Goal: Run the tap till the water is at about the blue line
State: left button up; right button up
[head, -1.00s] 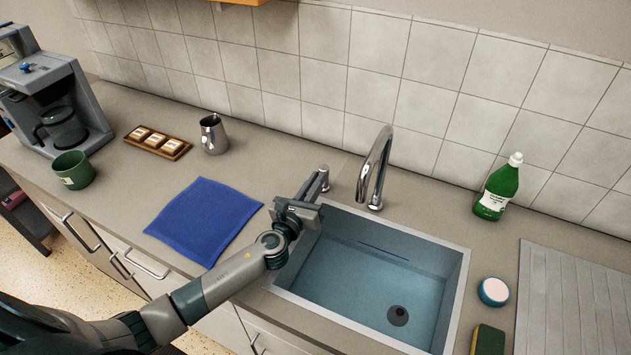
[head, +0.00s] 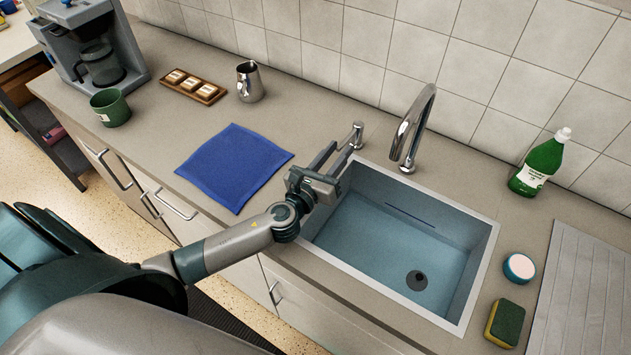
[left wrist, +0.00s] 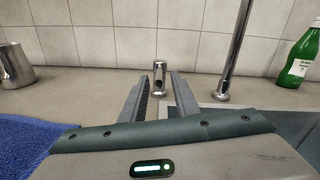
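The chrome tap (head: 412,130) arches over the back of the sink, and no stream shows below its spout. A short chrome post (head: 355,135), apparently its control, stands left of it. The sink basin (head: 472,280) is blue-grey inside with a dark drain; I cannot tell whether it holds water. A thin dark line (head: 410,214) marks its back wall; no clear blue line shows. My left gripper (head: 340,155) is open at the sink's left corner. In the left wrist view the post (left wrist: 159,78) stands beyond and between its fingertips (left wrist: 165,80). My right gripper is out of view.
A blue cloth (head: 235,165) lies left of the sink. A metal jug (head: 249,82), wooden tray (head: 207,92), green mug (head: 110,107) and coffee machine (head: 72,38) stand further left. A green bottle (head: 540,165), round sponge (head: 519,268) and yellow-green sponge (head: 505,323) are right.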

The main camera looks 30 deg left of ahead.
pick_arm(q)
jog(key=s, duration=0.3)
jog(key=s+b, duration=0.1)
jog(key=s, duration=0.2)
jog(key=s+b, duration=0.1)
jog(key=s, duration=0.2)
jog(key=shift+s+a+f, duration=0.1)
jog(key=shift+s+a, duration=0.05)
jog(key=shift+a, duration=0.15)
jog(key=shift+s+b, duration=0.35)
jog(key=shift+s, duration=0.4)
